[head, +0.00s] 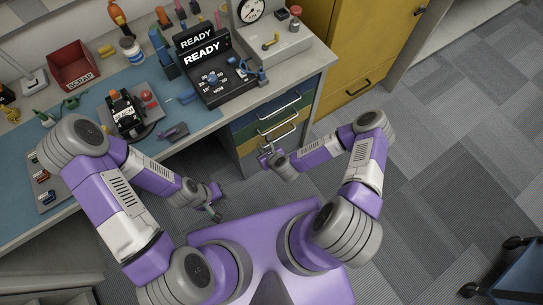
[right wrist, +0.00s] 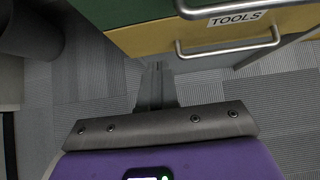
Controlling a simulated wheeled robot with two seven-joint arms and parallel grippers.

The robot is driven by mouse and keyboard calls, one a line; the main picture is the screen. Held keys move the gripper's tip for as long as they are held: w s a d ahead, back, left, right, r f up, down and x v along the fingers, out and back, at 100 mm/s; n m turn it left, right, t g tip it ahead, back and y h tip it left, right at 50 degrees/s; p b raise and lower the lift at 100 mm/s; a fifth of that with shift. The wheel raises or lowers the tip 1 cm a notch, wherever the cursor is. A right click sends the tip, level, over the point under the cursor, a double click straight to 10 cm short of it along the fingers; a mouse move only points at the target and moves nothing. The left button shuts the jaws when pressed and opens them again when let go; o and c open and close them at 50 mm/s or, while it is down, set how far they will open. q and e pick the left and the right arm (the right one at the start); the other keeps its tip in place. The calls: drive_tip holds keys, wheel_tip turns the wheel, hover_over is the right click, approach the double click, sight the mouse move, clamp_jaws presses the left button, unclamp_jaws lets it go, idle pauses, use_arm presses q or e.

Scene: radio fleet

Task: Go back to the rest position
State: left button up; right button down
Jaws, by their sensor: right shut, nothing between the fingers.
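My left gripper (head: 216,203) hangs over the floor in front of the workbench, left of the purple top of my base. It holds nothing that I can make out, and its finger gap is too small to judge. My right gripper (head: 264,155) is in front of the bench's drawers, at the end of my bent right arm. In the right wrist view its fingers (right wrist: 157,85) are together, shut and empty, below a yellow drawer front. Both grippers are clear of the bench top in the head view.
The workbench (head: 205,120) carries a radio in a stand (head: 128,112), a black READY unit (head: 213,75), a red SCRAP bin (head: 72,66) and a dial gauge (head: 251,10). The drawers (head: 272,127) have protruding handles. A yellow cabinet (head: 365,45) stands behind.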

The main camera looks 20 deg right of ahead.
drive_tip(key=p+v, duration=0.1)
drive_tip(key=v, duration=0.5)
drive_tip(key=shift+s+r+p, duration=0.25)
drive_tip(key=shift+r+p, duration=0.05)
drive_tip(key=shift+p, duration=0.1)
drive_tip(key=s+r+n+g, duration=0.2)
drive_tip(key=s+n+g, duration=0.2)
drive_tip(key=n, duration=1.1)
drive_tip(key=s+a+r+n+g+y, duration=0.1)
drive_tip(key=s+r+n+g, duration=0.2)
drive_tip(key=n, duration=1.1)
drive_tip(key=shift+s+a+n+g+y, duration=0.3)
drive_tip(key=shift+s+n+g, duration=0.15)
drive_tip(key=shift+s, duration=1.4)
drive_tip(key=shift+r, duration=0.1)
